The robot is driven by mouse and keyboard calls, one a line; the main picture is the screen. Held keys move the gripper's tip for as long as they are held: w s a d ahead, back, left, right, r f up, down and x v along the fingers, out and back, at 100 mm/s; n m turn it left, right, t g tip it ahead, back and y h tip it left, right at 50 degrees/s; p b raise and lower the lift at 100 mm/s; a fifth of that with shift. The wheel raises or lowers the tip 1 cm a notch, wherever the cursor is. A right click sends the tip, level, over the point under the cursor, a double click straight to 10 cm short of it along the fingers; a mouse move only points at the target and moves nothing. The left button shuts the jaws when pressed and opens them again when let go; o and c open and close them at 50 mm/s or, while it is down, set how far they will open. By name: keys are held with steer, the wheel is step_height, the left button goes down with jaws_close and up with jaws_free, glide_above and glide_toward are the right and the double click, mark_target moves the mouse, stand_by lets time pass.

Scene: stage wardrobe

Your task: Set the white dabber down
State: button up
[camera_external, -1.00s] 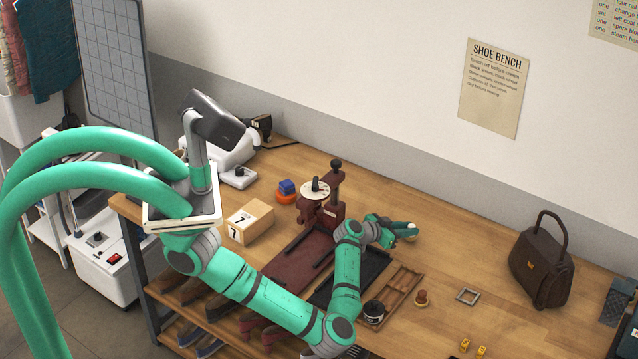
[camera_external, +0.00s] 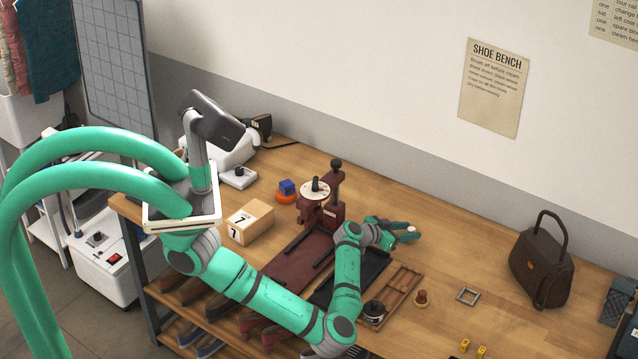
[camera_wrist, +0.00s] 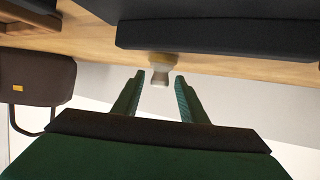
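The white dabber (camera_wrist: 160,70) shows in the wrist view just beyond my fingertips, its wider pale part against the wooden bench top and its narrower end between the finger lines. The wrist view is upside down. My gripper (camera_wrist: 160,80) is open, with a gap on each side of the dabber. In the external view my gripper (camera_external: 411,232) is low over the bench, past the dark mat, and a small white bit of the dabber (camera_external: 411,229) shows at the fingertips. The fingers partly hide it there.
The wooden bench (camera_external: 450,253) is clear to the right of my gripper. A brown divided tray (camera_external: 404,281), a dark jar (camera_external: 374,312), a small brown-knobbed dabber (camera_external: 421,298) and a grey square frame (camera_external: 467,296) lie nearer. A brown handbag (camera_external: 541,270) stands right.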

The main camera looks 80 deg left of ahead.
steer(key=v, duration=1.2)
